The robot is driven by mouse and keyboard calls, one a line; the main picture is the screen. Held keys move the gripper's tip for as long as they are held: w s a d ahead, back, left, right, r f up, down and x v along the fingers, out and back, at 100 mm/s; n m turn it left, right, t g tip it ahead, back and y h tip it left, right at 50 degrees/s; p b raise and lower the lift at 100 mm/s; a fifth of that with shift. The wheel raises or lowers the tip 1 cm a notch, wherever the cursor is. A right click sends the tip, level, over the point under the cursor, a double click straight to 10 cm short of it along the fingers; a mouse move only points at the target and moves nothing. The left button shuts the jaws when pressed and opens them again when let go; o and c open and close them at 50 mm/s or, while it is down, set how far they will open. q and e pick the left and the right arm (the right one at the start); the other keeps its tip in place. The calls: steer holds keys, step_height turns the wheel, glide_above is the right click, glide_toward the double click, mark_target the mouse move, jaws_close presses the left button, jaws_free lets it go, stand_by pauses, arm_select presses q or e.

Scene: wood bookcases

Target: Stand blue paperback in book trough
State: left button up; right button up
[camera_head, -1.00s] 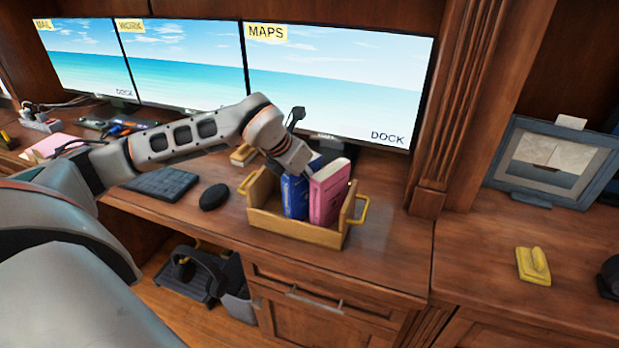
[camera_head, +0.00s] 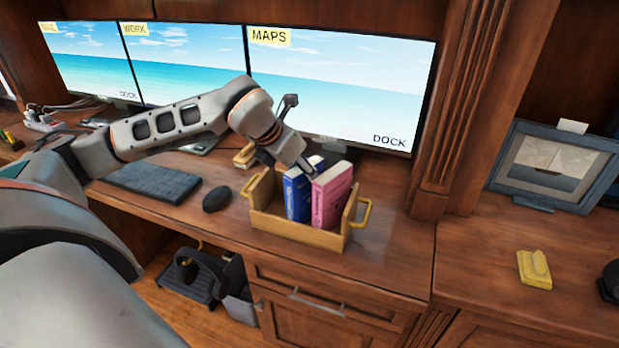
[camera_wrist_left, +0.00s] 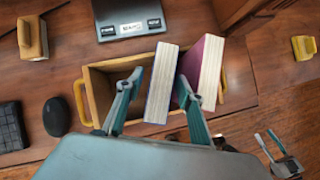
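The blue paperback (camera_head: 297,194) stands upright in the wooden book trough (camera_head: 291,233), left of a pink book (camera_head: 331,196). In the wrist view the page edges of the blue paperback (camera_wrist_left: 162,82) face up. My left gripper (camera_head: 290,168) is above the trough. In the wrist view its fingers (camera_wrist_left: 158,98) are spread, with the blue book's top between them and a gap on the left side. The right finger is between the blue and pink books. My right gripper (camera_wrist_left: 270,143) shows small at the lower right of the wrist view, its fingers apart.
The trough has yellow handles at both ends. A mouse (camera_head: 216,199) and keyboard (camera_head: 153,182) lie to its left. Monitors (camera_head: 340,85) stand close behind. A yellow block (camera_head: 535,269) and a framed picture (camera_head: 553,165) are on the right desk, which has clear room between.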

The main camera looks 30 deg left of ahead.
arm_select(q)
steer(key=v, duration=0.5)
steer(key=shift+s+r, duration=0.15)
steer(key=shift+r, duration=0.2)
steer(key=shift+s+r, duration=0.15)
steer(key=shift+r, duration=0.05)
steer(key=shift+s+r, duration=0.1)
arm_select(e)
steer(key=shift+s+f, duration=0.15)
steer(key=shift+s, duration=0.25)
steer(key=shift+w, duration=0.15)
